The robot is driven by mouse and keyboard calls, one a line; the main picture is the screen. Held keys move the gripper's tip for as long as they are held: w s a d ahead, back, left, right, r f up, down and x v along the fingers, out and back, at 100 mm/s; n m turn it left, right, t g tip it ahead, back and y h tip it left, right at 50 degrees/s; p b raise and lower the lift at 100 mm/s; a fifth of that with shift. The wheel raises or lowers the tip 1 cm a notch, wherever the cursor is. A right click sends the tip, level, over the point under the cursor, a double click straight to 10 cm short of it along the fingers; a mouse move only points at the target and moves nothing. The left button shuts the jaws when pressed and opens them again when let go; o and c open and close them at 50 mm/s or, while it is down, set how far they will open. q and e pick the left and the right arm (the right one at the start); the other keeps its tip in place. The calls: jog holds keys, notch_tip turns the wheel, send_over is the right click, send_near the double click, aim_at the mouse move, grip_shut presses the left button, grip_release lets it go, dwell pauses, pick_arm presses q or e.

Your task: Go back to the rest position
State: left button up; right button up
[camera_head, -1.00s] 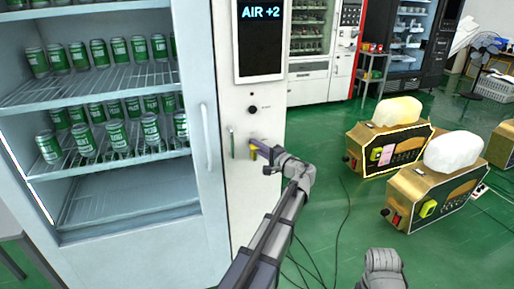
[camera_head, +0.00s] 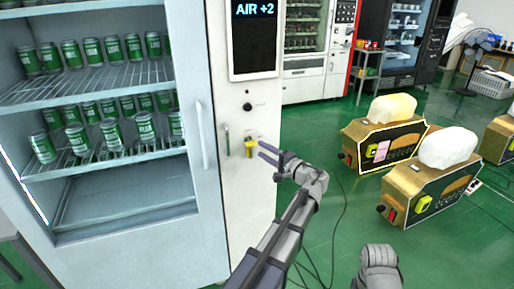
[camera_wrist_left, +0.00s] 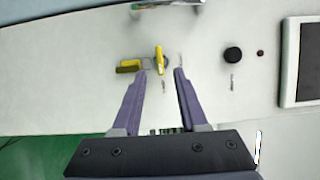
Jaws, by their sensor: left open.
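My left gripper (camera_head: 265,151) is open and empty, just to the right of a small yellow key-like piece (camera_head: 249,147) on the white control panel (camera_head: 240,190) of the vending cabinet. In the left wrist view, the open fingers of the gripper (camera_wrist_left: 160,72) point at the panel, and the yellow piece (camera_wrist_left: 158,56) shows ahead of their tips with a gap between. A second yellow part (camera_wrist_left: 129,67) hangs beside it. A grey arm part of mine shows at the bottom right of the head view; my right gripper is out of view.
The cabinet (camera_head: 110,245) at left holds several green cans on two shelves, with a bare lower shelf. A black knob (camera_head: 247,106) and a screen (camera_head: 254,40) are above the yellow piece. Gold machines (camera_head: 428,190) stand at right. Green floor (camera_head: 325,150) lies between, with cables.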

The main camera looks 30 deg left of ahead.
pick_arm(q)
jog(key=shift+v, duration=0.8)
jog(key=s+d+f+g+h+p, duration=0.2)
jog(key=s+d+f+h+p, duration=0.1)
jog(key=s+d, duration=0.5)
jog(key=s+d+f+g+h+p, duration=0.2)
jog(key=s+d+f+h+p, duration=0.1)
jog(key=s+d+f+h, duration=0.2)
jog(key=s+d+f+g+h+p, duration=0.1)
jog(key=s+d+f+h+p, duration=0.2)
jog(key=s+d+h, duration=0.5)
jog(key=s+d+p, duration=0.1)
jog(key=s+d, duration=0.3)
jog(key=d, duration=0.4)
jog(key=shift+s+d+f+g, duration=0.3)
jog(key=shift+f+g, duration=0.1)
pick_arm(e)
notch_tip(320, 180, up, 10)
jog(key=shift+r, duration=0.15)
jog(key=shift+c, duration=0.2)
